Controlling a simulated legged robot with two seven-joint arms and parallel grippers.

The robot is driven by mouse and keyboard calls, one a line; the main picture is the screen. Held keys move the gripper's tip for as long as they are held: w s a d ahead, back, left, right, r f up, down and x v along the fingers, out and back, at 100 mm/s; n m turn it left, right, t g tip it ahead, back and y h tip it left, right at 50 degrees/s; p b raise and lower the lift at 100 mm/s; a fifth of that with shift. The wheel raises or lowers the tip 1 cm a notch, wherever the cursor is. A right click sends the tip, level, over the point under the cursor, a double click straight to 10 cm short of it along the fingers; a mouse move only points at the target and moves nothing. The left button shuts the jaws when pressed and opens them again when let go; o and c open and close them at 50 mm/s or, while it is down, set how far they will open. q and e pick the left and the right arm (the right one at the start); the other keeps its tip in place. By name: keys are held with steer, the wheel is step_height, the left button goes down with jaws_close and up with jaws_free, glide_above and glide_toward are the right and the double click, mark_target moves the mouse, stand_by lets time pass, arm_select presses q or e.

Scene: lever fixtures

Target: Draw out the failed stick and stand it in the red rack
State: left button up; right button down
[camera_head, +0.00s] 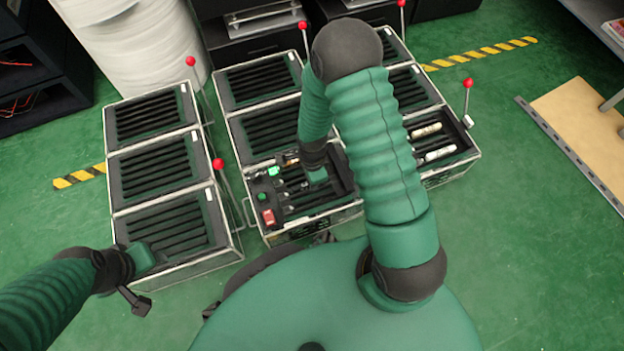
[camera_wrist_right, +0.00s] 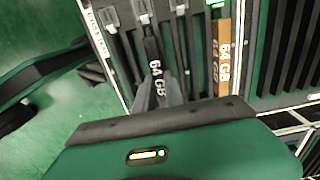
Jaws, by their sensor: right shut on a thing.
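In the right wrist view, a black stick marked "64 GB" (camera_wrist_right: 154,62) lies between the grey fingertips of my right gripper (camera_wrist_right: 160,92). The gripper is shut on it. Its far end is at a grey socket piece; I cannot tell whether it is still seated. A brown stick marked "64 GB" (camera_wrist_right: 222,62) stands to its right, with a green light at its top. In the head view my right gripper (camera_head: 316,176) is over the front middle case (camera_head: 318,222). My left gripper (camera_head: 146,257) is over the front left case; its fingertips are hidden. I cannot identify a red rack.
Black slotted cases (camera_head: 160,157) stand in rows on the green floor, with red-knobbed levers (camera_head: 218,164) beside them. Pale sticks (camera_head: 439,153) lie at the right. My right arm hides part of the cases.

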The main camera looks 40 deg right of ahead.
steer(key=shift+r+p, duration=0.5)
stand_by(0.5)
steer(key=shift+r+p, duration=1.55)
steer(key=shift+p, duration=0.25)
